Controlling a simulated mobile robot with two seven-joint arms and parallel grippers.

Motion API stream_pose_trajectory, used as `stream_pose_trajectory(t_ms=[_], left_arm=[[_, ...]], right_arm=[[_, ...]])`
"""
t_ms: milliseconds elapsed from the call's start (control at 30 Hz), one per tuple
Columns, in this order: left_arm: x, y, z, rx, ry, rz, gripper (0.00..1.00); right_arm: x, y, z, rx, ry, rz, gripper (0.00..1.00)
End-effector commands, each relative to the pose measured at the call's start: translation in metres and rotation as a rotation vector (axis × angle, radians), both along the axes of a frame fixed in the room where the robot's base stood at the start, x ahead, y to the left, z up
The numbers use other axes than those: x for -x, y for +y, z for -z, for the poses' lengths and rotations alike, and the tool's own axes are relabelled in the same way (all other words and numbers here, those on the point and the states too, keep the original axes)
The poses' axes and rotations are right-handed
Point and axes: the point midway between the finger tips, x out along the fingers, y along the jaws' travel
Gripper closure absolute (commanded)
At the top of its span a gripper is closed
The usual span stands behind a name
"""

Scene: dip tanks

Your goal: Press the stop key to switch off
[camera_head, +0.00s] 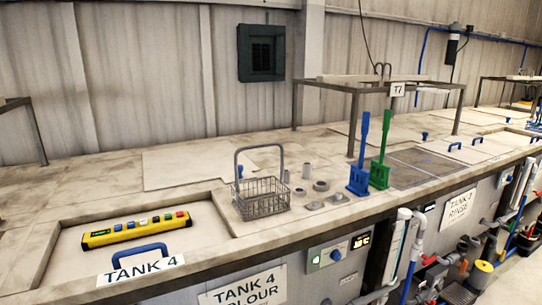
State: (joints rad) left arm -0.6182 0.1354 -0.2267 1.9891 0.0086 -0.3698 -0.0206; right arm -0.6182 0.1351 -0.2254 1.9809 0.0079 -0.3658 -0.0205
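A yellow control box (137,231) lies on the light lid of tank 4 (75,262), at the left front of the bench. It has a small green display (100,233) at its left end and a row of several small coloured keys. The key at the right end looks red (180,214). The key labels are too small to read, so I cannot tell which key is marked stop. Neither of my grippers is in view.
A blue handle (139,252) stands just in front of the box. A wire basket (262,197) with a tall handle stands to its right. Blue (359,179) and green (379,174) racks stand farther right. The bench front carries a panel with a lit green button (314,259).

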Motion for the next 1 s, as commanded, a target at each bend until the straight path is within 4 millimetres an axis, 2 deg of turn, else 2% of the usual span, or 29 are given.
stream_pose_trajectory(t_ms=[33,200,1000], left_arm=[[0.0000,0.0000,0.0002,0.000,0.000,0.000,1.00],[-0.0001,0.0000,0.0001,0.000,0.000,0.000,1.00],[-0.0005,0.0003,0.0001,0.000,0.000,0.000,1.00]], right_arm=[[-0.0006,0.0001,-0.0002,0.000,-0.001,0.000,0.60],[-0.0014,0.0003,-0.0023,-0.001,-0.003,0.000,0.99],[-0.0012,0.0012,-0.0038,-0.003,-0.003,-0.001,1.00]])
